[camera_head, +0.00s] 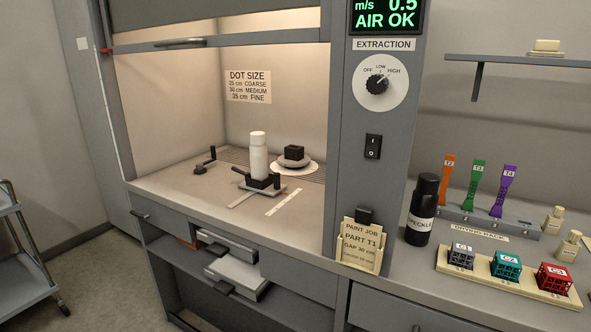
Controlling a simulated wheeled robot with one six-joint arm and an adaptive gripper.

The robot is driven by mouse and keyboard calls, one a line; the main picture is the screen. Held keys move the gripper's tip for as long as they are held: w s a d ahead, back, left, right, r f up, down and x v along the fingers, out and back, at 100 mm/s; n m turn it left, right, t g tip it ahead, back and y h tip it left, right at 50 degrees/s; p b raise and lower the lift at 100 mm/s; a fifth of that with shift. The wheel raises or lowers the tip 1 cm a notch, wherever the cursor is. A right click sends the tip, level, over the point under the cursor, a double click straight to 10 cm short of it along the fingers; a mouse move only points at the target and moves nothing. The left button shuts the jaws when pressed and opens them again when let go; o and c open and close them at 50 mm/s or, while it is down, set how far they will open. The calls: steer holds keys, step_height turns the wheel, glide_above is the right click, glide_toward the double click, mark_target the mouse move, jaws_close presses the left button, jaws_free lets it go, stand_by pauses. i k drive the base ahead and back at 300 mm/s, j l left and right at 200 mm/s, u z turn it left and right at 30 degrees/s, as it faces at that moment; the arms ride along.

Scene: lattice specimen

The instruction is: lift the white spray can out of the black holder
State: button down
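The white spray can (259,154) stands upright inside the fume hood, with its lower end in the black holder (263,183). The holder sits on a small grey plate (270,193) on the hood floor. The can's upper part stands clear above the holder, and its bottom is hidden by it. My gripper does not show in the head camera view.
Behind the can to the right is a black block (294,152) on a round white turntable (290,164). A black-handled fitting (205,162) stands left. The hood sash (215,38) is raised. A black bottle (422,210) and colored cubes stand on the right bench. A cart (22,255) is far left.

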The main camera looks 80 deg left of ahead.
mark_target(259, 154)
steer(key=u, duration=2.9)
steer(key=i+j, duration=0.25)
steer(key=j, duration=0.15)
steer(key=i+j, duration=0.45)
steer(key=j, duration=0.3)
steer(key=i+j+z, duration=0.1)
steer(key=i+j, duration=0.15)
steer(key=j, duration=0.15)
steer(key=i+l, duration=0.1)
steer(key=i, duration=0.3)
